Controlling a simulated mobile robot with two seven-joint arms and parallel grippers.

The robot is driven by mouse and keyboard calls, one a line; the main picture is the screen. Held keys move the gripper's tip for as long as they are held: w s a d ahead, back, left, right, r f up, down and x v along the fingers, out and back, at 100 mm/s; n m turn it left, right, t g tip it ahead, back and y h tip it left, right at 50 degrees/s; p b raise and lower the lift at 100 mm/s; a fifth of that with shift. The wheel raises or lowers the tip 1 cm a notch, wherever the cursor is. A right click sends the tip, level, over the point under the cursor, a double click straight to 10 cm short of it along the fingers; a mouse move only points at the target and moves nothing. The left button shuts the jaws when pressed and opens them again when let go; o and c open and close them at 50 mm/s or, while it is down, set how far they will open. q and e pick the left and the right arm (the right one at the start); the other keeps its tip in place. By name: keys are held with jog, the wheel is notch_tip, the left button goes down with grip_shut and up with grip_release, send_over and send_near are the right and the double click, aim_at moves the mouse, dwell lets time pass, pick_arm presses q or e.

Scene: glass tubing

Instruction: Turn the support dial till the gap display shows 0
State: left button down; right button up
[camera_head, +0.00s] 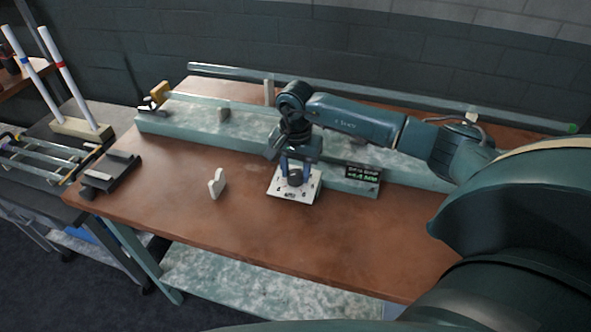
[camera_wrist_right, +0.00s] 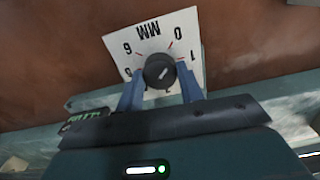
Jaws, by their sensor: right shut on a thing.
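The support dial is a dark round knob (camera_head: 295,179) on a white square plate (camera_head: 291,196) at the bench fixture's front. In the right wrist view the knob (camera_wrist_right: 160,71) has a pale pointer mark, and its plate (camera_wrist_right: 118,42) shows "MM" and numbers, upside down. My right gripper (camera_head: 297,173) reaches down over the dial. Its blue fingers (camera_wrist_right: 161,84) are shut on the knob, one on each side. The gap display (camera_head: 362,174) is a small black panel with green text, too small to read surely. My left gripper is not in view.
A long pale green rail (camera_head: 160,125) with glass tubing behind it runs along the brown bench (camera_head: 180,185). A cream upright piece (camera_head: 217,183) stands left of the dial. A dark side table at left holds a rack (camera_head: 80,130) with white rods. The bench front is clear.

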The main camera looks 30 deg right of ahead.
jog(key=m+b, duration=0.1)
jog(key=m, duration=0.1)
jog(key=shift+f+m+b, duration=0.1)
jog(key=shift+m+b, duration=0.2)
jog(key=shift+m, duration=0.1)
jog(key=m+b, duration=0.2)
jog(key=m, duration=0.3)
jog(key=shift+m, duration=1.1)
jog(key=m+b, duration=0.1)
jog(key=m, duration=0.9)
jog(key=shift+b, duration=0.4)
jog(key=m, duration=1)
jog(key=m+p, duration=0.1)
jog(key=m, duration=0.4)
jog(key=shift+r, duration=0.2)
jog(key=m, duration=0.2)
jog(key=shift+m+p, duration=0.3)
jog(key=shift+p, duration=0.05)
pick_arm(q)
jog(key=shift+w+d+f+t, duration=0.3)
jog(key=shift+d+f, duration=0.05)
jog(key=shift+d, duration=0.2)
pick_arm(e)
jog(key=shift+m, duration=0.9)
jog(key=shift+w, duration=0.1)
